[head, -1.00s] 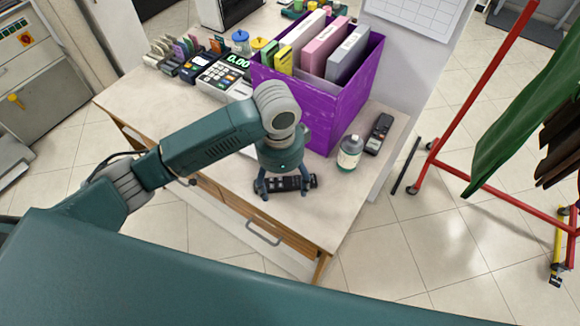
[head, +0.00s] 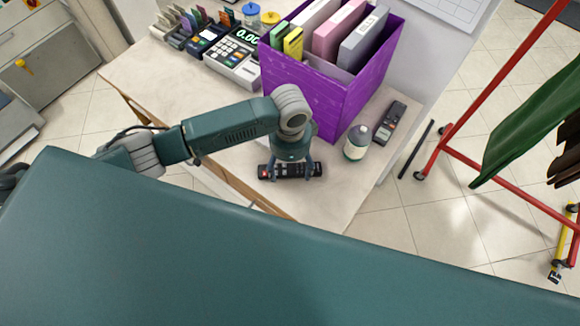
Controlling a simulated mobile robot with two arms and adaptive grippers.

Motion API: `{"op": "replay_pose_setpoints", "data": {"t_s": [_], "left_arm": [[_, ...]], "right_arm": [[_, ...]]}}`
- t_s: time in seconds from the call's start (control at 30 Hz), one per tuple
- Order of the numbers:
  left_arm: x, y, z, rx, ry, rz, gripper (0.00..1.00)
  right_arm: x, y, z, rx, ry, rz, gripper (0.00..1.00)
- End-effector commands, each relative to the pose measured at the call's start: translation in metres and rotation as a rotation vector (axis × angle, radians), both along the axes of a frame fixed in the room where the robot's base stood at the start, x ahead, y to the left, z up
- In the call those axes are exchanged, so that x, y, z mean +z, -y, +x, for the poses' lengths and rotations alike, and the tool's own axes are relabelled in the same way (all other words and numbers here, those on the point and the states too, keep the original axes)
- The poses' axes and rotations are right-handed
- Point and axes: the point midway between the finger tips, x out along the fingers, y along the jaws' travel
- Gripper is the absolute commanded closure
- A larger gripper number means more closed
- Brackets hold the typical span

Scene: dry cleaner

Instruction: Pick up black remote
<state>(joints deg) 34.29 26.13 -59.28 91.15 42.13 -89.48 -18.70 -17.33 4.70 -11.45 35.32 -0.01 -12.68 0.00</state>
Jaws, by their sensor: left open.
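The black remote (head: 290,171) lies on the counter top, in front of the purple box, with its long side running left to right in the picture. My left gripper (head: 290,176) points down over it, open, with one finger toward each end of the remote. I cannot tell whether the fingers touch it. The gripper's palm is above the remote and hides a little of its far edge. My right gripper is not in view.
A bottle (head: 357,143) and a dark handset (head: 391,121) stand and lie to the right of the gripper. The purple box (head: 320,95) with binders is just behind. A calculator-like register (head: 236,60) is behind left. The counter's front right corner is bare.

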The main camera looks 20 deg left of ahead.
Motion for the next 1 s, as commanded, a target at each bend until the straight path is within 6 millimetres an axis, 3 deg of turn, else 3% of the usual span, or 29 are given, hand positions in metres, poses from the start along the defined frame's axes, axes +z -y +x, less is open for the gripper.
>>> {"op": "replay_pose_setpoints", "data": {"t_s": [0.13, 0.4, 0.7, 1.0], "left_arm": [[-0.016, -0.001, 0.0, 0.002, 0.0, 0.001, 0.26], [-0.021, 0.0, 0.001, 0.0, 0.002, 0.0, 0.26], [-0.02, 0.0, 0.001, 0.001, 0.002, 0.0, 0.79], [-0.017, 0.0, 0.001, 0.001, 0.004, -0.001, 0.79]], "right_arm": [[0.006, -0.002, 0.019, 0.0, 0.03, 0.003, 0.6], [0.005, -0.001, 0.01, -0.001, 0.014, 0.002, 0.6], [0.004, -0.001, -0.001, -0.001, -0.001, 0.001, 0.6], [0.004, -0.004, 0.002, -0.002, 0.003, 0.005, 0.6]]}}
